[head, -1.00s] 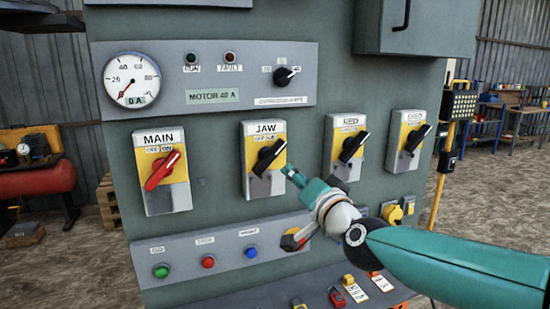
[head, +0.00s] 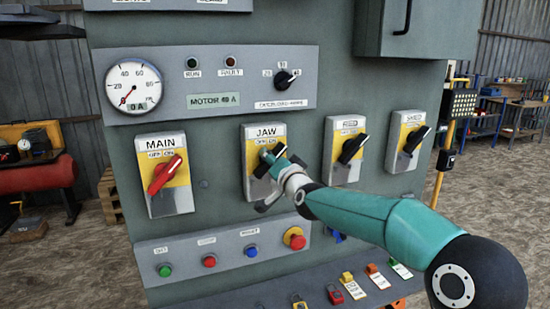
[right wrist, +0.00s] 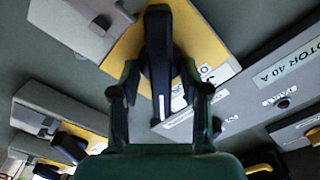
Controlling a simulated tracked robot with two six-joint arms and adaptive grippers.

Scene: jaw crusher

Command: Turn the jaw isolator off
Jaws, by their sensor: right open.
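The jaw isolator (head: 264,133) is a grey and yellow box labelled JAW on the panel. Its black handle (head: 261,171) slants from lower left towards upper right, as far as it shows, and my gripper partly covers it. My right gripper (head: 270,160) is at the front of this handle in the head view. In the right wrist view, the black handle (right wrist: 158,50) stands between the two fingers of my right gripper (right wrist: 160,88). The fingers are open, one on each side, with a gap to the handle. My left gripper is not in view.
The MAIN isolator (head: 166,173) with a red handle is to the left. Two more isolators with black handles, one nearer (head: 346,150) and one farther (head: 409,142), are to the right. A button strip with a red mushroom button (head: 295,239) runs below. Tags and locks lie on the ledge.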

